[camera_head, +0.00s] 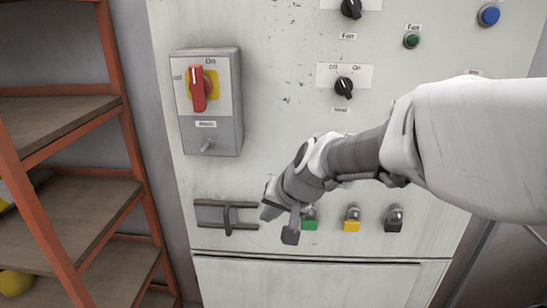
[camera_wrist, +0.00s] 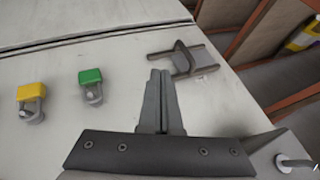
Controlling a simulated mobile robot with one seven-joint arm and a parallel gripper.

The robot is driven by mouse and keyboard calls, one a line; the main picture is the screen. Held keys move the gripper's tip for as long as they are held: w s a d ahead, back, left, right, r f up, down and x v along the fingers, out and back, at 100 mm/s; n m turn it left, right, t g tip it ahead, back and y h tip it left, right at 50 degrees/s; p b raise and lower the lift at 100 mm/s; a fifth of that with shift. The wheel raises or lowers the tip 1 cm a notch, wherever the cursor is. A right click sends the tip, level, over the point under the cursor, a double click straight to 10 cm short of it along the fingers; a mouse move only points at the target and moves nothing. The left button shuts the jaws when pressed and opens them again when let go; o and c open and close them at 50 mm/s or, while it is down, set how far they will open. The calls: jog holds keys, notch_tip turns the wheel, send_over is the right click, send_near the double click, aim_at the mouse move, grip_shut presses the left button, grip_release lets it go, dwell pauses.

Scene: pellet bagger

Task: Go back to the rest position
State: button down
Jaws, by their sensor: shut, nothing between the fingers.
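My gripper (camera_head: 277,223) is in front of the lower part of the pale control cabinet (camera_head: 265,100). It is to the right of a dark metal latch with a handle (camera_head: 227,216) and to the left of the green padlock (camera_head: 310,217). In the wrist view the two fingers of my gripper (camera_wrist: 160,75) are together, with nothing between them. The latch (camera_wrist: 185,60) is just right of the fingertips there, and the green padlock (camera_wrist: 91,77) is to their left. I cannot tell whether the fingertips touch the panel.
A yellow padlock (camera_head: 352,225) and a black padlock (camera_head: 393,225) hang further right. A grey box with a red rotary switch (camera_head: 198,88) is at upper left. A black knob (camera_head: 343,88) and buttons are above my arm. An orange-framed shelf (camera_head: 60,130) stands at left.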

jog(key=s+d+r+h, duration=0.2)
jog(key=s+d, duration=0.6)
jog(key=s, duration=0.2)
jog(key=s+d+r+n+h, duration=0.1)
jog(key=s+d+r+h, duration=0.1)
jog(key=s+d, duration=0.6)
jog(key=shift+s+d, duration=0.4)
jog(key=shift+s, duration=0.85)
